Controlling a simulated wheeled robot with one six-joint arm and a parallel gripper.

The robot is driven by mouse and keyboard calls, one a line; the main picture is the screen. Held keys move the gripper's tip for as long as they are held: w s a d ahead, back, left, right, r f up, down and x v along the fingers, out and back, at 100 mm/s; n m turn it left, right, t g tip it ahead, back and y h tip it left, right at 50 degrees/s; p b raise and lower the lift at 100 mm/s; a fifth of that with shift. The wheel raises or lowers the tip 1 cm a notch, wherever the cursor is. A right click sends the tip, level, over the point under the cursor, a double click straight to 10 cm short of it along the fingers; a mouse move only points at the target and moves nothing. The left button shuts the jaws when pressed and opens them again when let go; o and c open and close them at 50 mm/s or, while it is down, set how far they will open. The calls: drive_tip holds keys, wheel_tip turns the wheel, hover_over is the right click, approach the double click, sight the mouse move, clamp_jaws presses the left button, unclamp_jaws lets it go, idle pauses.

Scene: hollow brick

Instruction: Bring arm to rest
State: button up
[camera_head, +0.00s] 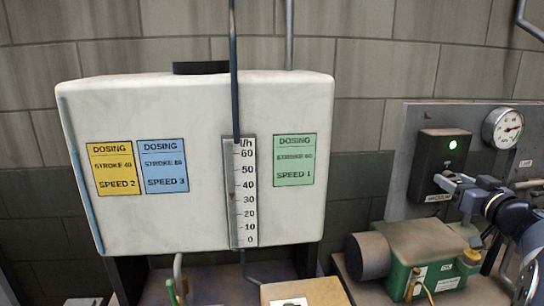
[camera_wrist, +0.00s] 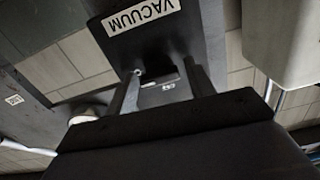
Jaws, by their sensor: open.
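My gripper (camera_head: 450,184) is at the right of the head view, close in front of the dark vacuum switch box (camera_head: 432,150), which has a lit green lamp. In the wrist view my gripper (camera_wrist: 163,80) has its two fingers apart, near the lower part of the box. The box's VACUUM label (camera_wrist: 141,16) appears upside down there. A small pale marked part shows between the fingers; I cannot tell whether the fingers touch it. My arm reaches in from the right edge of the head view.
A round gauge (camera_head: 503,128) sits right of the box on a grey panel (camera_head: 399,200). A green pump (camera_head: 425,250) stands below my arm. A white tank (camera_head: 200,215) with dosing cards and a flow scale (camera_head: 243,190) stands left. A tan box (camera_head: 305,292) is at the bottom.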

drive_tip(key=shift+r, duration=0.15)
drive_tip(key=shift+s+d+f+b, duration=0.15)
drive_tip(key=shift+s+b, duration=0.1)
drive_tip(key=shift+s, duration=0.3)
drive_tip(key=shift+s+d+f+b, duration=0.1)
drive_tip(key=shift+s+b, duration=0.15)
drive_tip(key=shift+s, duration=0.3)
drive_tip(key=shift+s+r, duration=0.1)
drive_tip(key=shift+s, duration=0.35)
drive_tip(key=shift+a, duration=0.15)
